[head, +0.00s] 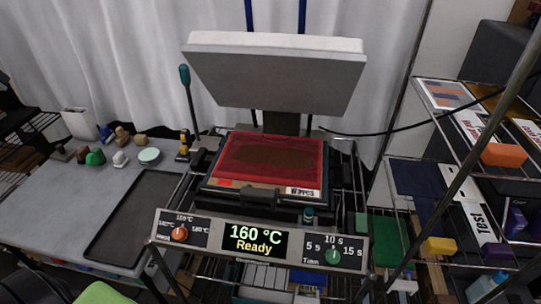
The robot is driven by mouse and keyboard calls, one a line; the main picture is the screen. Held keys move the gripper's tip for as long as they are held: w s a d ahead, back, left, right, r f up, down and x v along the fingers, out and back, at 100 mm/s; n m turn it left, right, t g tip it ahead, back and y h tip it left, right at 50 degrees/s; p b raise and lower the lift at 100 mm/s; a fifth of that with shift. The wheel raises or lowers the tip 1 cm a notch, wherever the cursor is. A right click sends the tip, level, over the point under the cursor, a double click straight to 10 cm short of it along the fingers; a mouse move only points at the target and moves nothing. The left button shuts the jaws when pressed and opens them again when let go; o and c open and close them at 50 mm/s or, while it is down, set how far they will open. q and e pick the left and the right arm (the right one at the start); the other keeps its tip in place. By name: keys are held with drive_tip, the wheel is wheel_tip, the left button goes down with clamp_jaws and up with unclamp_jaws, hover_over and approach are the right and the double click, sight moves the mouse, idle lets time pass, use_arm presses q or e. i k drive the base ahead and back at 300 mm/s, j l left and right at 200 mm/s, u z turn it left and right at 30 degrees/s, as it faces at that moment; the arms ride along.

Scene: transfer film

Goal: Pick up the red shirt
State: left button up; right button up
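A red cloth, which looks like the red shirt (243,146), lies flat on the lower plate of the heat press in the middle of the head view. A large darker brownish patch covers its middle. The upper plate (275,75) of the press is raised and tilted well above it. A small bright red patch and a white label show at the front edge below the cloth. Neither of my grippers is in view.
The press's front panel (256,240) reads 160 °C Ready. At left, a grey table holds a dark tray (130,215) and several small objects. At right, wire shelves hold folded cloths, an orange block (504,155) and a yellow block (440,245).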

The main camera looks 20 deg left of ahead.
sight(265, 167)
drive_tip(key=l+u, duration=0.25)
drive_tip(key=k+l+u, duration=0.2)
drive_tip(key=l, duration=0.25)
drive_tip(key=l+u, duration=0.25)
drive_tip(key=k+l, duration=0.05)
drive_tip(key=l, duration=0.05)
